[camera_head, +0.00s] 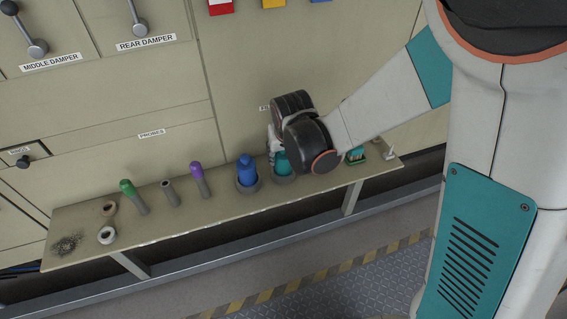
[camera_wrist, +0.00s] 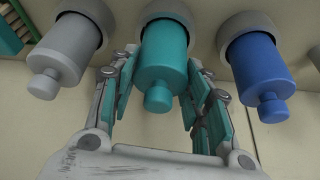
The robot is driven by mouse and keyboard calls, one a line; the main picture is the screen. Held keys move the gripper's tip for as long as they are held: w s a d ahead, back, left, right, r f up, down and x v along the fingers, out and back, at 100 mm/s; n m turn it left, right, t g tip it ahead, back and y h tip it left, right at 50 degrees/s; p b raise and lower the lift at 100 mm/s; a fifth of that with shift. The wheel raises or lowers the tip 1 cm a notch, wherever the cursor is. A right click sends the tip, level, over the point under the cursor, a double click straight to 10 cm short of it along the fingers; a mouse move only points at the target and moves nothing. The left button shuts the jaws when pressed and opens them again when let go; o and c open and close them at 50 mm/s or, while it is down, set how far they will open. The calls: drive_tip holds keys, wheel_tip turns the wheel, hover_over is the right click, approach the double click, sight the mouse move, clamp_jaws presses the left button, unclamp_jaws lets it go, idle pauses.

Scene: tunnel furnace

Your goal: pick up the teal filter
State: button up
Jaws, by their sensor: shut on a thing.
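The teal filter (camera_wrist: 163,60) is a short cylinder with a small knob. In the wrist view it stands between my gripper's fingers (camera_wrist: 160,85), with its base at a round grey holder (camera_wrist: 163,12). My gripper is shut on it, one finger on each side. In the head view the teal filter (camera_head: 282,164) shows only in part, since my arm's dark wrist covers much of it and of my gripper (camera_head: 276,146). Whether its base is clear of the holder, I cannot tell.
A blue filter (camera_wrist: 260,68) and a grey filter (camera_wrist: 66,55) stand on either side. The furnace wall (camera_head: 150,100) rises behind.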

wheel_tip(320, 180, up, 20)
drive_tip(key=p, duration=1.4)
drive_tip(key=shift+r, duration=0.1)
wheel_tip(320, 180, up, 6)
drive_tip(key=p, duration=0.4)
drive_tip(key=shift+s, duration=0.1)
drive_tip(key=s+d+p, duration=0.1)
drive_tip(key=s+d, duration=0.1)
drive_tip(key=s, duration=0.7)
drive_tip(key=shift+s+d, duration=0.3)
drive_tip(key=shift+d, duration=0.1)
drive_tip(key=shift+w, duration=0.2)
idle(0.8)
